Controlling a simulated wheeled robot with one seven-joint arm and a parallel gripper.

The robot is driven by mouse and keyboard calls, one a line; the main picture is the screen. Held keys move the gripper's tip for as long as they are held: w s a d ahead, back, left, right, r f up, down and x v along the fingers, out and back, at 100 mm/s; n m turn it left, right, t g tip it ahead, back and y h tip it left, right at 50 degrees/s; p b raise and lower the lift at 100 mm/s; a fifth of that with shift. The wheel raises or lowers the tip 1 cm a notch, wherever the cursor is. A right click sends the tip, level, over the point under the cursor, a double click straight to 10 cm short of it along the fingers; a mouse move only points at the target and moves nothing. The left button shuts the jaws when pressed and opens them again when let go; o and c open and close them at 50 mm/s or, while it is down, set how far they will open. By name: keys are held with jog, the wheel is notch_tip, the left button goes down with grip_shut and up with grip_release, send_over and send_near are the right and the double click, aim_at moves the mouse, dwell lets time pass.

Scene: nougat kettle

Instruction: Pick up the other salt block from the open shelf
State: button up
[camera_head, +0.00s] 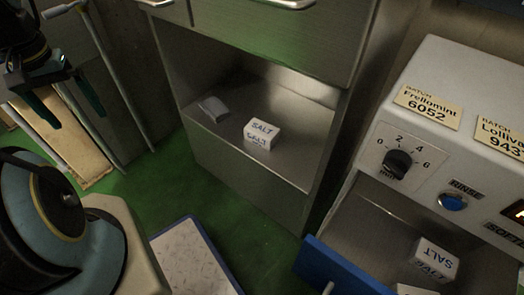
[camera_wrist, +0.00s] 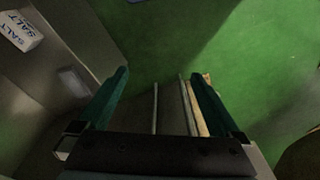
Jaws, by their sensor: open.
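A white salt block (camera_head: 261,134) marked SALT lies near the front edge of the open shelf (camera_head: 290,165) in the head view. The salt block also shows at the upper left of the wrist view (camera_wrist: 20,31). My gripper (camera_head: 66,108) is open and empty at the upper left of the head view, well apart from the shelf. Its two green fingers also show in the wrist view (camera_wrist: 161,78), with green floor between and beyond them. Another salt block (camera_head: 434,259) lies in the machine's tray at the lower right of the head view.
A small grey-white object (camera_head: 213,108) lies on the shelf left of the salt block; it also shows in the wrist view (camera_wrist: 73,82). Drawers (camera_head: 270,35) overhang the shelf. A blue flap (camera_head: 340,268) fronts the white machine (camera_head: 440,110). Poles (camera_head: 108,75) stand at the left.

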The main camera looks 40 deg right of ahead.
jog(key=w+d+f+m+g+b, duration=0.1)
jog(key=d+f+m+b, duration=0.2)
jog(key=f, duration=0.4)
jog(key=m+g+h, duration=0.5)
jog(key=m+g, duration=0.6)
jog(key=m, duration=1.2)
send_near(276, 141)
jog(key=w+a, duration=0.1)
jog(key=w+a+r+b, duration=0.1)
jog(key=shift+w+a+r, duration=0.15)
jog(key=shift+w+a, duration=0.15)
jog(key=shift+d+r+m, duration=0.1)
jog(key=shift+d+m, duration=0.25)
jog(key=shift+m, duration=0.25)
jog(key=shift+s+d, duration=0.15)
jog(key=shift+d, duration=0.1)
jog(key=b+x, duration=0.3)
jog(key=x, duration=0.7)
jog(key=shift+s+d, duration=0.2)
jog(key=shift+s, duration=0.05)
jog(key=shift+c, duration=0.2)
